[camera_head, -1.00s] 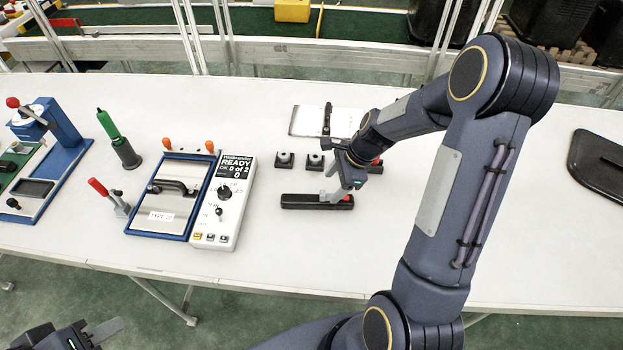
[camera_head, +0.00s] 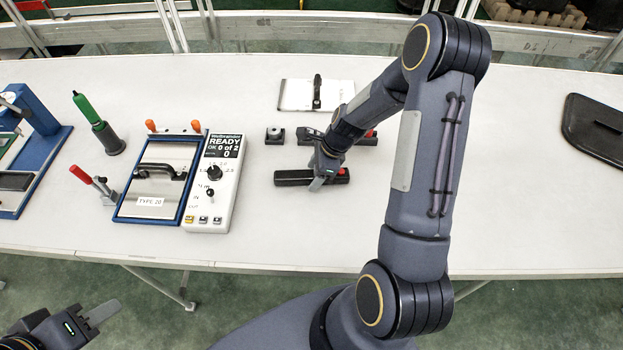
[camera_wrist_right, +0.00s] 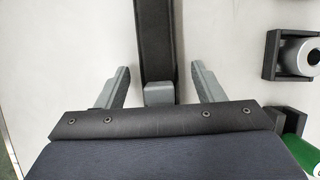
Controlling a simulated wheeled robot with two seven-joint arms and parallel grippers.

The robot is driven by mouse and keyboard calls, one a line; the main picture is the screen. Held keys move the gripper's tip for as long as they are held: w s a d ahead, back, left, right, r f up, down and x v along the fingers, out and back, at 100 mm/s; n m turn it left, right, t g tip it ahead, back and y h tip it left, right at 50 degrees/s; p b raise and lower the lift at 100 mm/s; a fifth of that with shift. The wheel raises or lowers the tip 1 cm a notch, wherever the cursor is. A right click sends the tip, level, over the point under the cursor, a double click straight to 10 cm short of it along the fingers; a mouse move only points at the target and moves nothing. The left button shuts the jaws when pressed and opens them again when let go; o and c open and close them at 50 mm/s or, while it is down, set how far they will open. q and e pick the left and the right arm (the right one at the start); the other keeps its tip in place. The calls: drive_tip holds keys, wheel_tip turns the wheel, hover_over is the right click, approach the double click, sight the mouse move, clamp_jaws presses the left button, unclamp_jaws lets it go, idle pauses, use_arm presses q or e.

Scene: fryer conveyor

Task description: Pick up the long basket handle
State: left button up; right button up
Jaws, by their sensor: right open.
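The long basket handle (camera_head: 292,178) is a long black bar lying on the white table, with a red spot near its right end. My right gripper (camera_head: 320,182) is over the bar, a little right of its middle, and hides part of it. In the right wrist view the dark bar (camera_wrist_right: 153,35) runs between the two grey fingers of my right gripper (camera_wrist_right: 160,72). The fingers are apart, with a gap on each side of the bar. My left gripper (camera_head: 92,318) is at the lower left, off the table and far from the bar; its finger spacing is unclear.
A control box (camera_head: 212,185) and a framed plate with a black handle (camera_head: 160,180) stand left of the bar. A small black block (camera_head: 274,136) and a white plate (camera_head: 296,95) lie behind it. A black lid (camera_head: 600,128) is at far right.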

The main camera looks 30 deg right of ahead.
drive_tip(key=shift+r, duration=0.1)
drive_tip(key=shift+c, duration=0.3)
drive_tip(key=c, duration=1.1)
drive_tip(key=shift+r, duration=0.1)
